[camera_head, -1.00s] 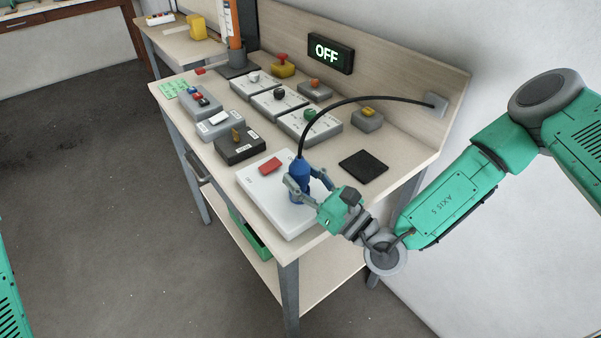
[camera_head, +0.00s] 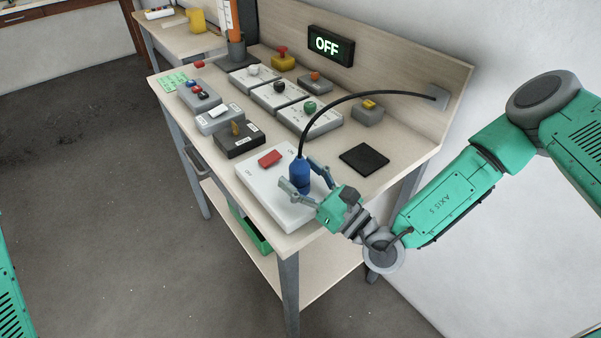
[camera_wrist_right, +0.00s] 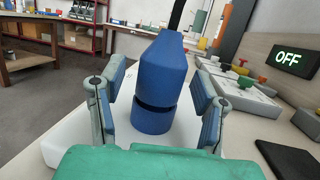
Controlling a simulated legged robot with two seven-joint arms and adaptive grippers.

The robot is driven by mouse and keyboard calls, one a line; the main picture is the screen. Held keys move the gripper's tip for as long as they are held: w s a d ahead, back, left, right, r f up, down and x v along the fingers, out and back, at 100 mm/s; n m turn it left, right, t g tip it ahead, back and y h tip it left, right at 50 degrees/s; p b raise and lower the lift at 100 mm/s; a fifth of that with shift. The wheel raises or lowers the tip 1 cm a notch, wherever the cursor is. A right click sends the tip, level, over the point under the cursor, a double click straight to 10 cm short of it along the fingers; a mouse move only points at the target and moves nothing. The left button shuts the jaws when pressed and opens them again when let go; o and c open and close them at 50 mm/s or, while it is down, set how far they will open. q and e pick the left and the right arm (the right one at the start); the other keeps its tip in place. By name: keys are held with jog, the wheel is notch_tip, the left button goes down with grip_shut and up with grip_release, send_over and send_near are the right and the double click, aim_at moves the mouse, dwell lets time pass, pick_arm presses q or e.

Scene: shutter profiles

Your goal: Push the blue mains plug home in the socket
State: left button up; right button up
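The blue mains plug (camera_head: 300,172) stands upright on the white board (camera_head: 262,193) near the bench's front corner, with a black cable rising from its top. In the right wrist view the plug (camera_wrist_right: 160,72) is above a blue cylinder (camera_wrist_right: 152,118), with a dark band between them. I cannot tell whether this lower part is plug or socket. The socket face is hidden. My right gripper (camera_head: 300,188) is open around the plug; the right wrist view shows gaps on both sides between it and the fingers. My left gripper is out of view.
A lit sign (camera_head: 326,46) reads OFF. The black cable (camera_head: 345,101) arches to a grey wall box (camera_head: 437,96). A red switch (camera_head: 270,158) sits on the white board, and a black pad (camera_head: 364,158) lies to the right. Several control boxes stand behind.

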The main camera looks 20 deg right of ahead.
jog(key=shift+s+d+f, duration=0.1)
jog(key=shift+s+d, duration=0.1)
jog(key=shift+s, duration=0.1)
jog(key=v, duration=1.1)
jog(key=shift+s+d, duration=0.1)
jog(key=shift+d, duration=0.05)
